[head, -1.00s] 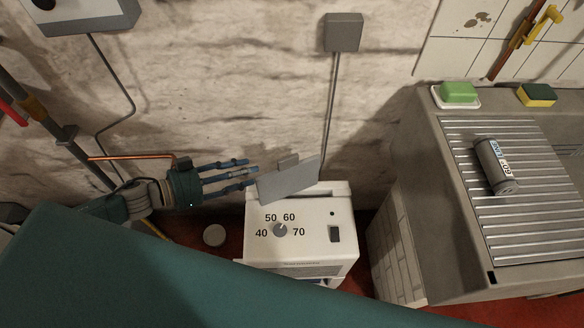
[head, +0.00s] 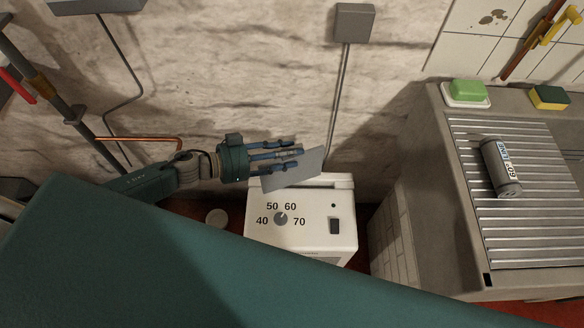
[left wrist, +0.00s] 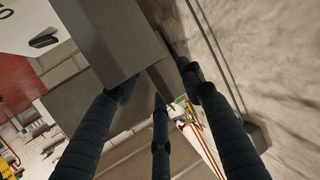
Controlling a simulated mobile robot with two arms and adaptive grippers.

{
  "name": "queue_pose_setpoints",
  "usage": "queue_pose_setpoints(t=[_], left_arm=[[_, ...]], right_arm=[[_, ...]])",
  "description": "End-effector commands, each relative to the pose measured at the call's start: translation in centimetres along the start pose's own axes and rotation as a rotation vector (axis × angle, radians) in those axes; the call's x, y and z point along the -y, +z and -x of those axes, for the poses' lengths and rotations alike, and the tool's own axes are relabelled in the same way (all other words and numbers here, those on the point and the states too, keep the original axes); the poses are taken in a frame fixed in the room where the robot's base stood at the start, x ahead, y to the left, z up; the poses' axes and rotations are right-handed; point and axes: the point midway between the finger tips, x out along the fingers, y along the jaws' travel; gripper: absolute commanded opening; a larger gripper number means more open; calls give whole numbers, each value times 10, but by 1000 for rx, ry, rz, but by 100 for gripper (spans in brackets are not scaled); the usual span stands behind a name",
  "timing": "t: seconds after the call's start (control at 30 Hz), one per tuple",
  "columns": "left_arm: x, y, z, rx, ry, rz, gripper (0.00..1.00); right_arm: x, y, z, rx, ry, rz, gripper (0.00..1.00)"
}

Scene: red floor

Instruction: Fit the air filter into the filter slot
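The air filter is a flat grey panel (head: 292,174) with a small raised tab. It sits tilted at the back of the top of a white unit (head: 312,225) with a dial; I cannot tell whether it is in a slot. My left gripper (head: 295,153) comes in from the left, with straight, spread fingers over the panel's upper edge, covering the tab. In the left wrist view, the fingers (left wrist: 153,92) lie around a grey block-shaped part of the filter (left wrist: 160,76); contact is not clear. My right gripper is not in view.
A stone sink with a ribbed drainboard (head: 500,235) stands on the right, holding a grey cylinder (head: 501,168), green soap (head: 467,89) and a sponge (head: 549,96). The rough wall (head: 230,70) is close behind the unit. A grey wall box (head: 355,23) has a conduit running down.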

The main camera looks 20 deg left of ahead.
Motion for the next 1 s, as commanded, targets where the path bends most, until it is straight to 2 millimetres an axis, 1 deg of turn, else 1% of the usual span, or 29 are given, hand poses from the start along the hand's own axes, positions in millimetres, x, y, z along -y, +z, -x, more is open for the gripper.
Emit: queue_pose_setpoints(t=[0.03,0.1,0.37,0.4,0.47,0.5,0.57,0.87,1.0], left_arm=[[0,-2,-7,-2,0,-1,39],[0,-1,-12,-1,1,1,39],[0,0,-14,0,1,-1,39],[0,0,-14,0,1,-1,31],[0,0,-13,0,1,-1,19],[0,0,-13,0,1,-1,11],[0,0,-13,0,1,-1,0],[0,0,-13,0,1,-1,0],[0,-4,-12,0,1,-2,0]], right_arm=[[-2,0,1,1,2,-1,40],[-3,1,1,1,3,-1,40],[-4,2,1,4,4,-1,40],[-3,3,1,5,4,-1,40],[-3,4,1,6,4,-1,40],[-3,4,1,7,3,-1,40],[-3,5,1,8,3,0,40],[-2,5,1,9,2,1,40],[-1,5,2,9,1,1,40]])
